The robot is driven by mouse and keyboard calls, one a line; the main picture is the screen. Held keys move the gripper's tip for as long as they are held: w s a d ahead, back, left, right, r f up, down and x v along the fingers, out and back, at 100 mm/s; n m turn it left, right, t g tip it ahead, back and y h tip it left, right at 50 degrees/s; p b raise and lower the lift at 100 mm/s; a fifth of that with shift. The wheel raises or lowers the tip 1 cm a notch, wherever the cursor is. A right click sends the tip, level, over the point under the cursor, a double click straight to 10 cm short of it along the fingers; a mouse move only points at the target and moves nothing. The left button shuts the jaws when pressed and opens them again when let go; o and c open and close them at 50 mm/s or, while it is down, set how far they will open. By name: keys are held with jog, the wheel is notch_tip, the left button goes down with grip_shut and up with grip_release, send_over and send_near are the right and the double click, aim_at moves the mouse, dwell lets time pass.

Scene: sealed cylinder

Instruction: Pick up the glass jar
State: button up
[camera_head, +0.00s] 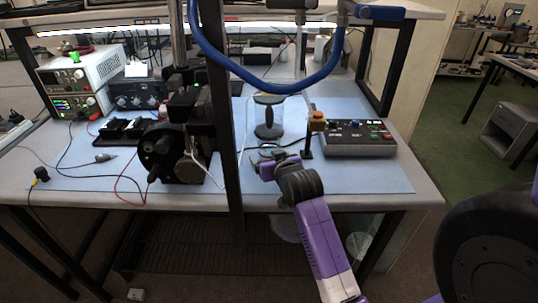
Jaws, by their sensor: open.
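The glass jar (268,115) stands upright on the blue mat, right of the black vertical post. It looks clear, with a dark lid and something dark inside or behind it. My gripper (262,158) is at the end of my purple arm, over the front part of the mat, in front of the jar and apart from it. The jaws are open, and I see nothing between them. The finger details are small and partly hidden by my wrist.
A black machine (172,150) and the black post (224,120) stand left. A blue hose (270,88) hangs above. The workbench mat (370,178) is clear at front right.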

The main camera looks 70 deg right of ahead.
jog(key=shift+w+d+f, duration=0.1)
jog(key=shift+d+f, duration=0.05)
jog(key=c, duration=1.6)
jog(key=shift+r, duration=0.2)
